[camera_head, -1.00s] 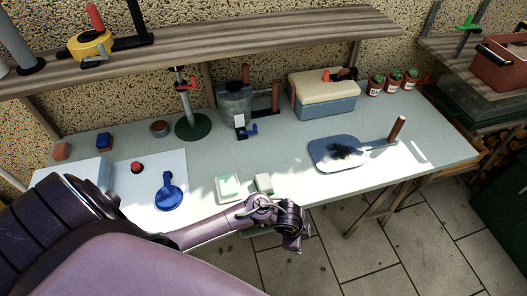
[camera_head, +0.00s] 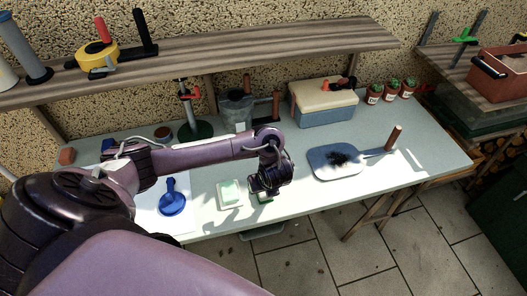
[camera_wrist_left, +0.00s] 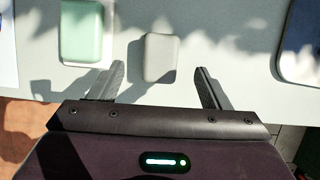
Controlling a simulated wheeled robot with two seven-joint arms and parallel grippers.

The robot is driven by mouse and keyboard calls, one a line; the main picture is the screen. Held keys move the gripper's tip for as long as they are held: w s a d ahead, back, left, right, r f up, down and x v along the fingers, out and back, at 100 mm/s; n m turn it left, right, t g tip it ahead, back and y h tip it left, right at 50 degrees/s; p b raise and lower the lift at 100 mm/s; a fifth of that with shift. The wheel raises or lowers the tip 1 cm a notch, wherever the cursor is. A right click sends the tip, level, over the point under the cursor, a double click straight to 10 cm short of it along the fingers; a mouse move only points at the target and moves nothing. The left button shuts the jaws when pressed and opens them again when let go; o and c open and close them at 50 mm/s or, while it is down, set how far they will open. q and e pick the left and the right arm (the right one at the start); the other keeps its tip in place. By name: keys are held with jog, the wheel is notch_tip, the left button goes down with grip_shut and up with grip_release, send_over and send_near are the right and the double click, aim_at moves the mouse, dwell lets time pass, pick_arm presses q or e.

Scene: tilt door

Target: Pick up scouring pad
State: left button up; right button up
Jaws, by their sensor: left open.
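The scouring pad, a small pale grey-beige block (camera_wrist_left: 161,57), lies near the front edge of the worktable in the left wrist view. In the head view my left gripper (camera_head: 266,182) is over it and hides most of it. In the left wrist view my left gripper (camera_wrist_left: 160,70) is open, with one finger on each side of the pad's near end and gaps on both sides. It holds nothing. My right gripper is not in view.
A pale green block in a white dish (camera_head: 229,193) lies just left of the pad; it also shows in the left wrist view (camera_wrist_left: 82,30). A blue-grey pan-like tool (camera_head: 322,163) lies to the right. A blue tool (camera_head: 172,199) lies farther left. The table's front edge is close.

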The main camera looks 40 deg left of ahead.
pick_arm(q)
jog(key=b+x, duration=0.1)
jog(key=x, duration=0.5)
jog(key=shift+d, duration=0.1)
jog(key=c, duration=1.1)
